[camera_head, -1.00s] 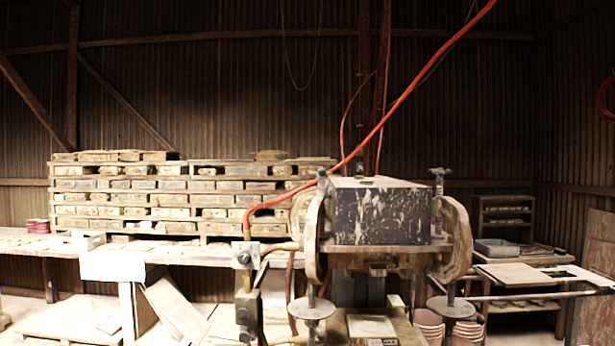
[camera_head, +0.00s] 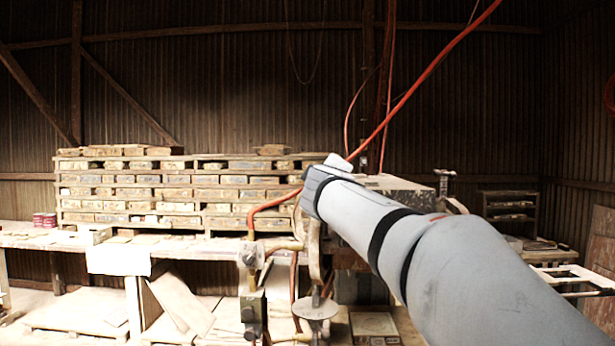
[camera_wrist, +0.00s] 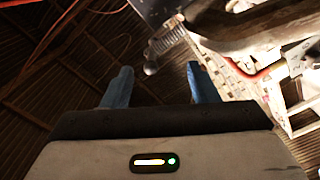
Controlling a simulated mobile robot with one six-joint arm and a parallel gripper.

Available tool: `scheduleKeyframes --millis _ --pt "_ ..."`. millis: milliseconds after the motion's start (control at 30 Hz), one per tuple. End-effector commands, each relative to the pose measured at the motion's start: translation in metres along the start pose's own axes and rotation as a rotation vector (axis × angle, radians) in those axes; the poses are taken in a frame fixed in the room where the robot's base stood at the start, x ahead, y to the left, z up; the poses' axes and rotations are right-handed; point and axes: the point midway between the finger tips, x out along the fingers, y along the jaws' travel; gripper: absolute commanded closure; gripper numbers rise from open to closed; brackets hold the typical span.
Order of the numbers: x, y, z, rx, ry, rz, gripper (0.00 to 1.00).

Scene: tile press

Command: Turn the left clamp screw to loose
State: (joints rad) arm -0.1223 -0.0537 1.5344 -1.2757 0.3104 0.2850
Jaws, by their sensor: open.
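In the wrist view, my gripper (camera_wrist: 160,68) is open, its two blue fingers apart and nothing held. A metal screw with a threaded shaft and a round knob, apparently the left clamp screw (camera_wrist: 165,42), shows beyond the fingertips, between them in the picture. I cannot tell whether either finger touches it. In the head view, my arm covers the top of the left clamp and its screw. Only the lower part of the left clamp (camera_head: 315,245) and the round plate (camera_head: 315,308) beneath it show.
The press's dark block (camera_head: 400,184) is mostly behind my arm. The right clamp screw (camera_head: 445,182) stands beyond it. A red hose (camera_head: 425,80) runs down close to my wrist. A valve fitting (camera_head: 250,255) stands left of the clamp. Stacked shelving (camera_head: 180,193) fills the back left.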

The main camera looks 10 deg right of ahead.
Motion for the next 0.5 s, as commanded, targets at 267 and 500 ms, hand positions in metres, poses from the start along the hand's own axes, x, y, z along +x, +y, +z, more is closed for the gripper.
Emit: scheduleKeyframes --millis 267,500 --pt "0.041 0.003 -0.002 -0.006 0.001 0.001 0.46" --pt "0.07 0.003 -0.002 -0.004 0.001 0.002 0.46"
